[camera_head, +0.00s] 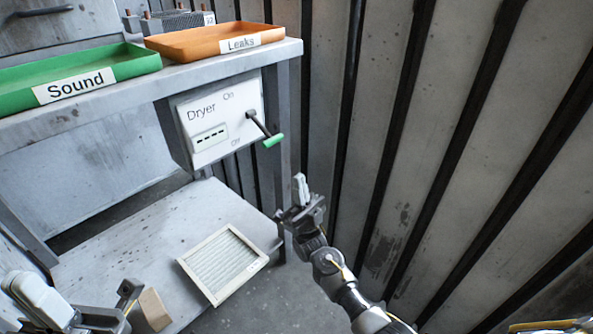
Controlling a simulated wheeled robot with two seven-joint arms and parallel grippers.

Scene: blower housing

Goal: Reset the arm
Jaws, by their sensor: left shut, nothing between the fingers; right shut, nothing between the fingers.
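My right gripper (300,188) stands in front of the ribbed wall, to the right of the lower shelf and below the dryer lever. Its pale fingers point up, shut and empty, apart from the lever. My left gripper (32,296) is low at the left edge, over the lower shelf. Its pale fingers are shut with nothing held; part of that arm is cut off by the frame. The dryer box (218,119) hangs under the bench top. Its lever (258,124) has a green grip (273,140) and slants down to the right, with On and Off labels beside it.
A green Sound tray (120,66) and an orange Leaks tray (190,41) stand on the bench. A framed filter (223,264) lies on the lower shelf (150,235). A small brown block (153,309) is beside my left gripper. The ribbed wall (400,120) bounds the right side.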

